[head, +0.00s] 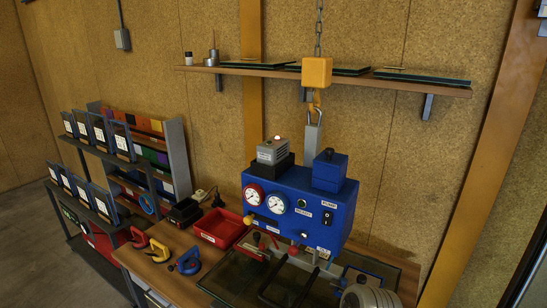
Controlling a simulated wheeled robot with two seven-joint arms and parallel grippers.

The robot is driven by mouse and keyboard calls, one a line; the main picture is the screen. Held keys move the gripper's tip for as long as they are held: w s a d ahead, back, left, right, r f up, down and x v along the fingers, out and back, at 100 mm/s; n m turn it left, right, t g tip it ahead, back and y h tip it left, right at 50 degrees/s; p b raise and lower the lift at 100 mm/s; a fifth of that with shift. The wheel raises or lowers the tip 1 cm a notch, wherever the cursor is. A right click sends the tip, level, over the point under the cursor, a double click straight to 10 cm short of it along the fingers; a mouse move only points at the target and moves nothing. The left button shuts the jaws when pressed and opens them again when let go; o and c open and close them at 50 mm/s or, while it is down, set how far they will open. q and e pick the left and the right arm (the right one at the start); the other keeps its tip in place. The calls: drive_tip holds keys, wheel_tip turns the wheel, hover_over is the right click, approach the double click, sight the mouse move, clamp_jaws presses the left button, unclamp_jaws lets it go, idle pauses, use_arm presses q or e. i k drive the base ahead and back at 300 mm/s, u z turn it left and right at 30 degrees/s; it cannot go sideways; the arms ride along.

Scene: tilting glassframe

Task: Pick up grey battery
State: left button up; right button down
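A grey battery (272,150) with a small reddish spot on its top sits in a black holder on the top left of a blue lifting device (300,208). A blue battery-like block (330,166) stands on the device's top right. The device has two round gauges, one ringed red and one ringed blue, and a black switch on its front. It hangs under a yellow hoist block (316,72) with a hook and chain. Neither of my grippers is in view.
A wooden table (150,275) bears a red tray (219,228), a black charger-like box (184,212) and several coloured suction handles (188,262). A shelf (350,80) crosses the wall behind. A rack (150,160) with blue-framed panels stands left. A grey rounded part (368,297) shows at bottom right.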

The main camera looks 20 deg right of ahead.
sight(274, 150)
drive_tip(key=u, duration=1.35)
drive_tip(key=i, duration=1.7)
drive_tip(key=z, duration=1.65)
